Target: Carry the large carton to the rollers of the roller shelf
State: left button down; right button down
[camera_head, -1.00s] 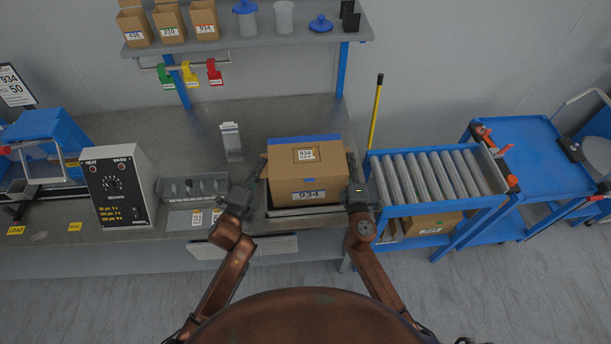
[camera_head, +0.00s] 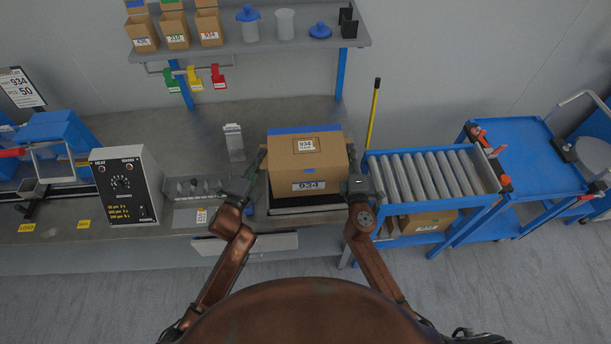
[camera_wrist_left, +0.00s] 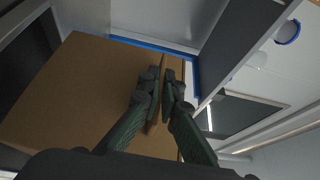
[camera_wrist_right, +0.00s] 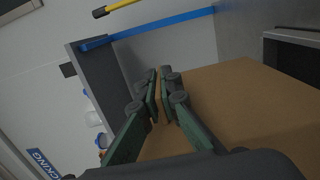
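The roller shelf (camera_head: 432,190), with grey rollers (camera_head: 425,176) in a blue frame, stands right of the carton.
A yellow pole (camera_head: 373,112) stands upright between carton and rollers. The rollers are bare; another carton (camera_head: 427,221) is below them. A blue cart (camera_head: 535,155) stands further right. A grey control box (camera_head: 126,187) and a small stand (camera_head: 234,142) are left on the bench (camera_head: 190,140).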

aim_at(415, 174)
jog(key=k, duration=0.5)
jog(key=z, duration=2.3)
jog(key=i, duration=1.6)
jog(key=u, duration=2.15)
